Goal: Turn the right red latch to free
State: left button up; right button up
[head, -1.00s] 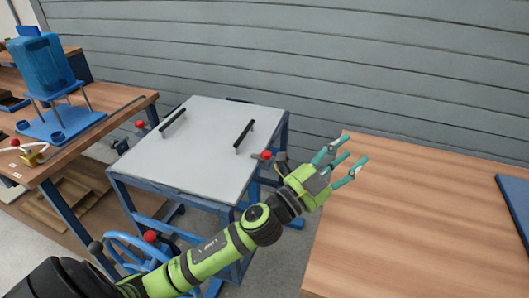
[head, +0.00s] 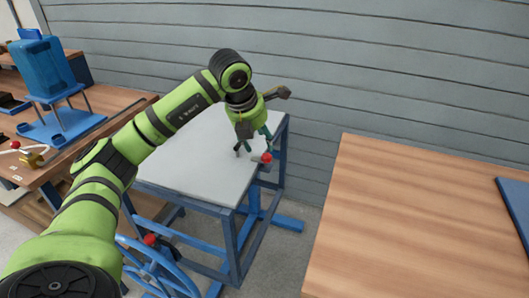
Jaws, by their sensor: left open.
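The right red latch (head: 266,157) is a red knob on a short grey lever at the right edge of a grey-topped blue frame table (head: 205,170). I cannot tell whether a finger touches the knob. Another red knob (head: 151,239) shows low at the front of the table. My right gripper is not in view.
A wooden bench (head: 400,230) stands to the right across a gap, with a blue panel (head: 517,205) at its edge. A blue tank on a stand (head: 45,75) is on the left bench. A grey slatted wall (head: 400,75) closes the back.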

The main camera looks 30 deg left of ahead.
aim_at(266, 156)
pick_arm(q)
jog(key=x, duration=0.6)
jog(key=shift+w+d+f, duration=0.1)
jog(key=shift+d+f, duration=0.05)
jog(key=shift+f, duration=0.05)
grip_shut()
